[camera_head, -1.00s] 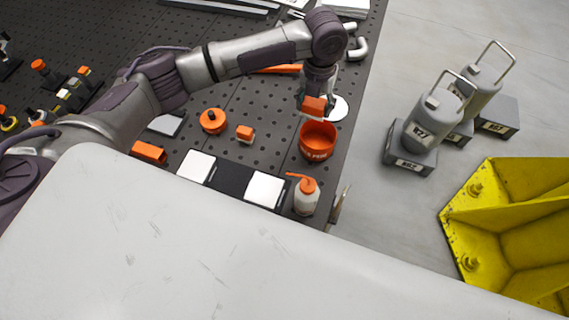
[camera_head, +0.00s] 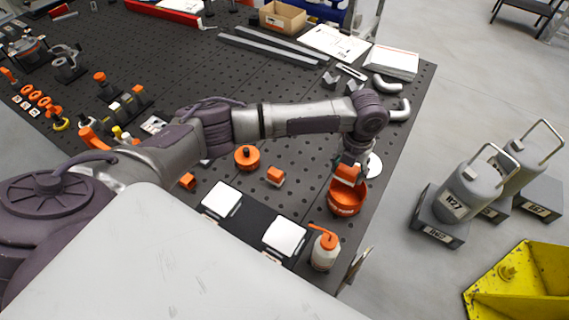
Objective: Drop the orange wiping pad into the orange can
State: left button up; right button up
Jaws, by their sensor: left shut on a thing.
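The orange can (camera_head: 346,208) stands open-topped near the right edge of the dark perforated table, with white lettering on its side. My left gripper (camera_head: 350,175) points down at the can's far side and is shut on the orange wiping pad (camera_head: 345,171). In the picture, the pad overlaps the can's far rim and hides part of it. I cannot tell whether the pad touches the rim or is just above the opening. My right gripper is not in view.
A white bottle with an orange spout (camera_head: 324,252) stands in front of the can.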

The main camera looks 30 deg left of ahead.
pick_arm(q)
jog(key=o, duration=1.1)
jog(key=shift+r, duration=0.1)
notch_tip(320, 180, up, 12)
jog(key=shift+f, duration=0.1)
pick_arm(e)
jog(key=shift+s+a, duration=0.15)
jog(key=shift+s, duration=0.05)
